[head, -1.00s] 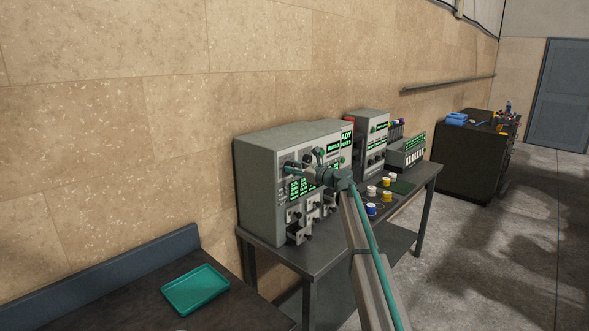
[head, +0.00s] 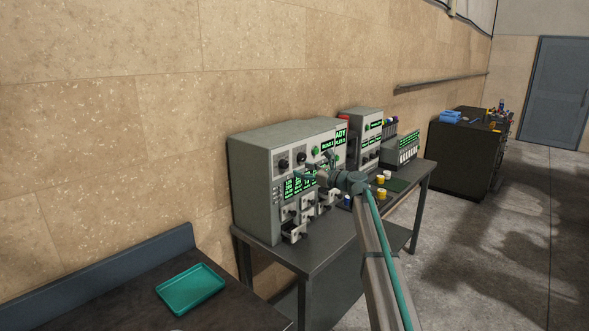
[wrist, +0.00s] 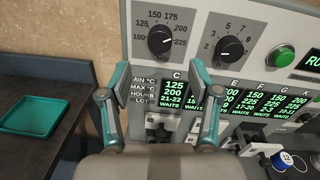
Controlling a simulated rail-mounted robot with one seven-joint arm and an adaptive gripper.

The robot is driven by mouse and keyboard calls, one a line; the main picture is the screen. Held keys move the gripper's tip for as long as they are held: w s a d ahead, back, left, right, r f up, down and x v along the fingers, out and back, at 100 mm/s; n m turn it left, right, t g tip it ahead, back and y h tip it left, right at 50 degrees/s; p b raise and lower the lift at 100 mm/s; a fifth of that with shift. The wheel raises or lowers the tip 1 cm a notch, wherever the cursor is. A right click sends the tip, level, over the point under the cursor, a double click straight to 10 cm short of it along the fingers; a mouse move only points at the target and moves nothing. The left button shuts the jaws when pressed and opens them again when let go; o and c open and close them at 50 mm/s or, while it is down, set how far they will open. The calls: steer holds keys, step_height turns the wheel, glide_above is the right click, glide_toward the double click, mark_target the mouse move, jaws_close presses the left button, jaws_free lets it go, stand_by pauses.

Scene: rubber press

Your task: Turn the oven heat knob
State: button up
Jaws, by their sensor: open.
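The oven heat knob is a round black dial with a scale from 100 to 225 on the grey machine's front. In the wrist view this knob (wrist: 160,40) is above and beyond the gap between the fingertips. In the head view the knob (head: 284,163) shows clear of the arm, left of a second dial. My gripper (wrist: 161,78) is open and empty, its two teal fingers spread below the dial, in front of the green readouts. In the head view my gripper (head: 304,172) is right of and a little below the knob, apart from it.
Metal fixtures (head: 292,232) stick out below the readouts. A teal tray (head: 190,289) lies on the near table. Small capped jars stand right of the machine.

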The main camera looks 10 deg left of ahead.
steer(key=shift+v, duration=2.25)
